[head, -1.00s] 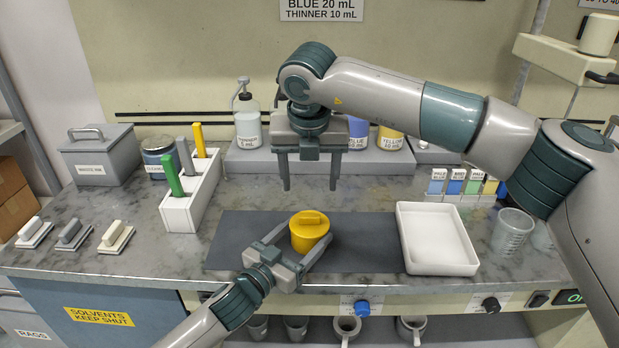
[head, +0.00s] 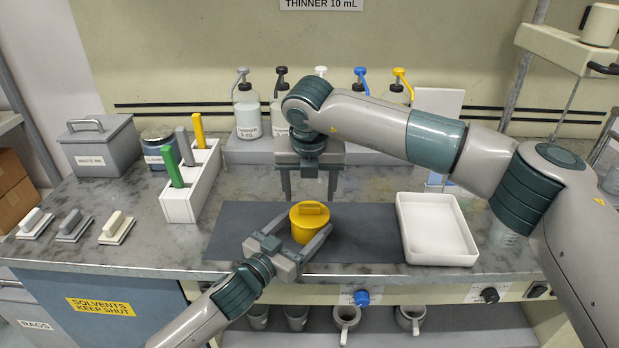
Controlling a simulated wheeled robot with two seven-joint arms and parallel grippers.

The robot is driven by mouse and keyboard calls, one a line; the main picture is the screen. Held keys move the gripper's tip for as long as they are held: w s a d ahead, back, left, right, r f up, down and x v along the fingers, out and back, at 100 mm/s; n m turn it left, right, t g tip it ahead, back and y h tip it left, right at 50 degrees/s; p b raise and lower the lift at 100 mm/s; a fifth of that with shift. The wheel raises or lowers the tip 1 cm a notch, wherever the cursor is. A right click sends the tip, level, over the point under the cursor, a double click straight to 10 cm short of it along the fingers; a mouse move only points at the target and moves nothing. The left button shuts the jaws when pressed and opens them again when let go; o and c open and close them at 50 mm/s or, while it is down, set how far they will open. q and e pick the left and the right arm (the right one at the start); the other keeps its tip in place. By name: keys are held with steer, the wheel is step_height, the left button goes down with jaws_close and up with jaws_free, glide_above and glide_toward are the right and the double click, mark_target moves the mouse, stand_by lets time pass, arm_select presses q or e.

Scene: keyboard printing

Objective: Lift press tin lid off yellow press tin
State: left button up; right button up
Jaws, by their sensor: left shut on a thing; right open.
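The yellow press tin (head: 306,232) stands upright on the dark grey mat (head: 370,240). Its yellow lid (head: 310,210), with a bar handle on top, sits on the tin. My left gripper (head: 309,240) is shut on the tin's body, one finger on each side, from the front left. My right gripper (head: 309,197) is open and points down just behind and above the lid, its two fingers apart and empty. Whether the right fingers touch the lid cannot be told.
A white tray (head: 438,262) lies right of the tin. A white rack (head: 190,208) with green, grey and yellow-handled tools stands to the left. Several pump bottles (head: 247,118) line the back shelf, partly behind my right arm. Mat left of the tin is clear.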

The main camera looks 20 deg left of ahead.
mark_target(310, 205)
steer(key=shift+x, duration=2.3)
jaws_close()
steer(key=shift+r, duration=0.15)
steer(key=shift+r, duration=1.35)
steer(key=shift+r, duration=0.1)
steer(key=shift+r, duration=2.4)
